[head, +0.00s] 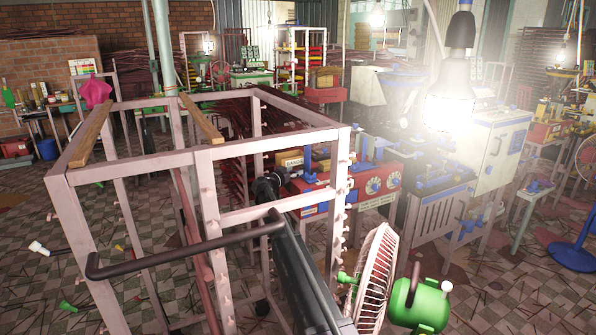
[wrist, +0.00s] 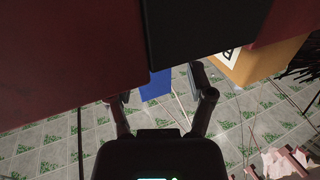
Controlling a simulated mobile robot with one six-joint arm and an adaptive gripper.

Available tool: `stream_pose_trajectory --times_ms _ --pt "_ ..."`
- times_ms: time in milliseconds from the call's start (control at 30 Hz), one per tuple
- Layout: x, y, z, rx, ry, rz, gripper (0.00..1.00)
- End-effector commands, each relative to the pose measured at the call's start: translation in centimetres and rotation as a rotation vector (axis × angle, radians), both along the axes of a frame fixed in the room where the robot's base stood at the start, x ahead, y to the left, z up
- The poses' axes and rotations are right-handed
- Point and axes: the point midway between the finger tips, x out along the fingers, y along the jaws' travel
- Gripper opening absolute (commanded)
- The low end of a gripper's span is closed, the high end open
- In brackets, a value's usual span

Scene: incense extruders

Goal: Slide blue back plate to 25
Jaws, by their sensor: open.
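In the wrist view, a flat blue piece (wrist: 156,84) shows below the edge of a dark red panel (wrist: 70,55). It may be the blue back plate, but most of it is hidden. My gripper (wrist: 165,92) is open, with one finger on each side of the blue piece; I cannot tell whether either touches it. In the head view, my gripper (head: 268,187) is by the left end of the red machine (head: 345,187), which has round dials on its front. Blue parts stand on top of this machine. No scale or number 25 can be read.
A pinkish metal frame (head: 240,150) stands close around my arm. A fan (head: 375,275) with a green motor stands to the right. An orange-yellow box (wrist: 262,62) lies right of the gripper. Thin sticks litter the tiled floor.

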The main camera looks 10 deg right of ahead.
Motion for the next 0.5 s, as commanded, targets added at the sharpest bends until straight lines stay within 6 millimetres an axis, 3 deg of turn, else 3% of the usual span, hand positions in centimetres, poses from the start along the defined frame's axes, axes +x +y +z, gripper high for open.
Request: stream_pose_trajectory --times_ms 500 --pt "-5.1 5.9 0.0 0.000 0.000 0.000 0.69"
